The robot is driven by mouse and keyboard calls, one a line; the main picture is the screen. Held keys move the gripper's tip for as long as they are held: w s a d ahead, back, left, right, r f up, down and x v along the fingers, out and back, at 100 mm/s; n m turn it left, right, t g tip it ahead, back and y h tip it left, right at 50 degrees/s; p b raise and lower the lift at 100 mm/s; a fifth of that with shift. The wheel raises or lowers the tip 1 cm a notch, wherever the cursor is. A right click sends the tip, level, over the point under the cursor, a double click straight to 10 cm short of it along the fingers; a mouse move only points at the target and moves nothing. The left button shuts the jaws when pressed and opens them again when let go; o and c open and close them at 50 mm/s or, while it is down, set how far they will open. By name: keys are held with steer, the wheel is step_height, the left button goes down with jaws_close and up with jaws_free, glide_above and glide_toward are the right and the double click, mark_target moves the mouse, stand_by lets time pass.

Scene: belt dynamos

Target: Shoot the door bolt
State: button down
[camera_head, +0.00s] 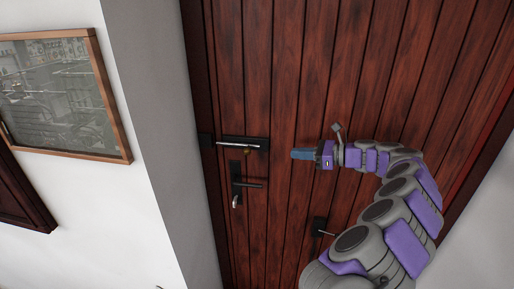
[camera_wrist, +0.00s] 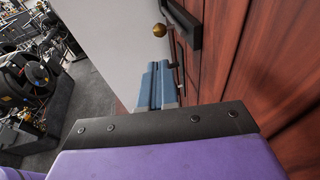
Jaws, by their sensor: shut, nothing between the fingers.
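The door bolt (camera_head: 243,142) is a black bar-shaped housing with a silver rod, mounted on the red-brown plank door (camera_head: 284,60) near its left edge. A small brass knob hangs at the bolt; in the wrist view the knob (camera_wrist: 159,30) stands out beside the black housing (camera_wrist: 186,24). A dark keeper (camera_head: 206,140) sits on the frame left of the bolt. Whether the rod enters it is unclear. My gripper (camera_head: 294,154), with blue fingers, is right of the bolt and apart from it. In the wrist view the fingers (camera_wrist: 157,86) are together and empty, short of the knob.
A black door handle with a plate (camera_head: 237,182) sits just below the bolt. Another dark fitting (camera_head: 319,227) is lower on the door, near my arm. A grey wall edge (camera_head: 160,110) and a framed picture (camera_head: 122,120) are at left. Dark machinery (camera_wrist: 35,85) stands left in the wrist view.

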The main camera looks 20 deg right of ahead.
steer(key=shift+a, duration=0.2)
steer(key=shift+w+d, duration=0.1)
steer(key=shift+w, duration=0.05)
steer(key=p, duration=0.1)
glide_toward(248, 149)
steer(key=d+f+x, duration=0.1)
steer(key=x, duration=0.5)
steer(key=shift+w+a+f, duration=0.15)
steer(key=shift+w+a, duration=0.05)
steer(key=shift+a, duration=0.15)
